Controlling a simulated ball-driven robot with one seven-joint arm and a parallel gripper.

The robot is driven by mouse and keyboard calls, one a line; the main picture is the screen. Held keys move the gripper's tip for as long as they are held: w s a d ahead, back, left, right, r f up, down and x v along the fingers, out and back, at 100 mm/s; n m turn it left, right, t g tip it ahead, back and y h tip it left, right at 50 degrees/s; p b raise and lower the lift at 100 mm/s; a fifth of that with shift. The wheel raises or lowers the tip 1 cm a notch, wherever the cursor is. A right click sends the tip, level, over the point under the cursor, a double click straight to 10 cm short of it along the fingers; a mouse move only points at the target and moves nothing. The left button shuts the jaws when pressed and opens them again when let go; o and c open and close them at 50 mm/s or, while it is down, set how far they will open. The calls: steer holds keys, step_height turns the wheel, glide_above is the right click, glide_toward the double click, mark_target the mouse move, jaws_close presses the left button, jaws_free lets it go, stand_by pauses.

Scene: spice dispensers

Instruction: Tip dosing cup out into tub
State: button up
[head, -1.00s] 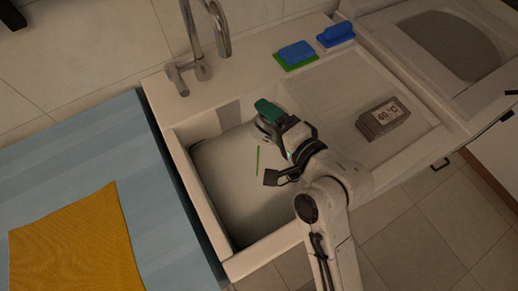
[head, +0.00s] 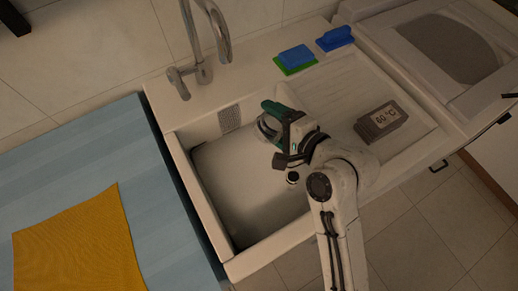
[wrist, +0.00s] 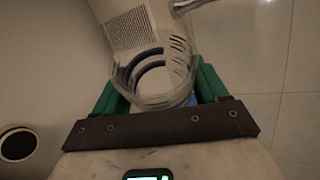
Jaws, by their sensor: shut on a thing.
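The clear dosing cup (wrist: 143,92), with curved ridges or marks, is between the green fingers of my gripper (wrist: 160,88) in the wrist view. My gripper (head: 277,122) is shut on it. In the head view the cup (head: 266,128) shows faintly beside the fingers. It looks tilted; its exact angle and contents I cannot tell. Blue shows at its edge in the wrist view. The pale sink basin, taken as the tub (head: 238,190), lies below, its right part hidden by my arm. The gripper is over its back right part.
A tap (head: 205,50) stands behind the basin. A blue block on a green pad (head: 295,58) and another blue item (head: 335,38) sit on the back ledge. A grey "60 °C" block (head: 380,122) lies on the right drainboard. The blue counter with yellow cloth (head: 75,245) is left.

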steer(key=shift+w+d+f+m+p, duration=0.1)
steer(key=shift+w+f+m+p, duration=0.15)
steer(key=shift+p, duration=0.4)
steer(key=shift+g+p, duration=0.3)
steer(key=shift+r+m+p, duration=0.1)
steer(key=shift+m+p, duration=0.15)
steer(key=shift+p, duration=0.1)
